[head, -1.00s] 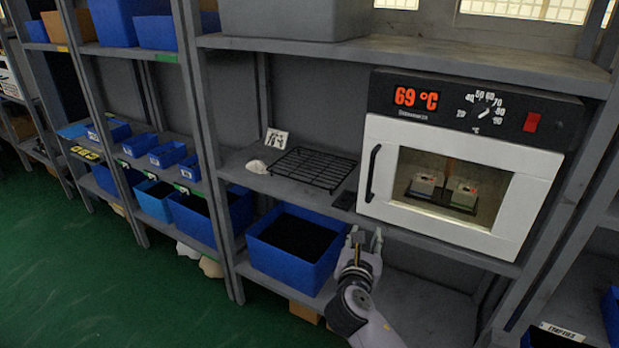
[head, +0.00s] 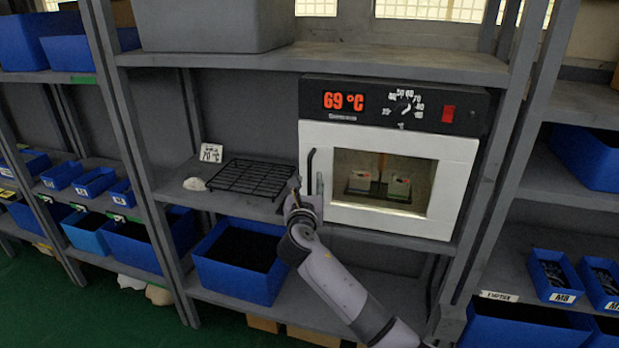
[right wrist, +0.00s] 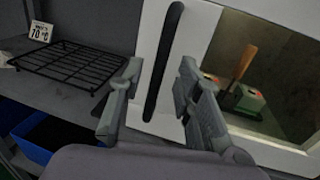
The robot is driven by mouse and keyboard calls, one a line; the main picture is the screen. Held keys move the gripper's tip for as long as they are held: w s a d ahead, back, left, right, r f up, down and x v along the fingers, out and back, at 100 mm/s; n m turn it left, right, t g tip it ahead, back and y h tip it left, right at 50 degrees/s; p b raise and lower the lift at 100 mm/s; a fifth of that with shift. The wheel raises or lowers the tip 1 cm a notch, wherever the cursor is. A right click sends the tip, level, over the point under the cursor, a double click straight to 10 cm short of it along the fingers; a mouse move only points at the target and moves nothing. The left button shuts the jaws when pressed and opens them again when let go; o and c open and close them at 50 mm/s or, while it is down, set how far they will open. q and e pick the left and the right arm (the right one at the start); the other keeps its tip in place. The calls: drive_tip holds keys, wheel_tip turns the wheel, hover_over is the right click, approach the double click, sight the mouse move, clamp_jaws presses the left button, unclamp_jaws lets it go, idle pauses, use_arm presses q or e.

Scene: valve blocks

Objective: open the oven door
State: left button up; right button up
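The white oven (head: 390,160) stands on the middle shelf, its door (head: 455,190) shut. Through the door window, two small blocks (head: 398,186) show inside. The black vertical door handle (head: 310,170) is at the door's left edge; it also shows in the right wrist view (right wrist: 164,62). My right gripper (head: 305,190) is at the lower part of the handle. In the right wrist view my right gripper (right wrist: 160,75) is open, with its fingers on either side of the handle. Whether they touch it, I cannot tell. My left gripper is not in view.
A black wire rack (head: 250,178) lies on the shelf left of the oven, near a 70 °C card (head: 211,153) and a white lump (head: 194,184). A blue bin (head: 232,277) stands below. A shelf post (head: 485,190) stands right of the oven.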

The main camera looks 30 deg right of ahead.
sight(309, 179)
drive_tip(key=shift+x, duration=1.7)
drive_tip(key=shift+c, duration=0.5)
clamp_jaws()
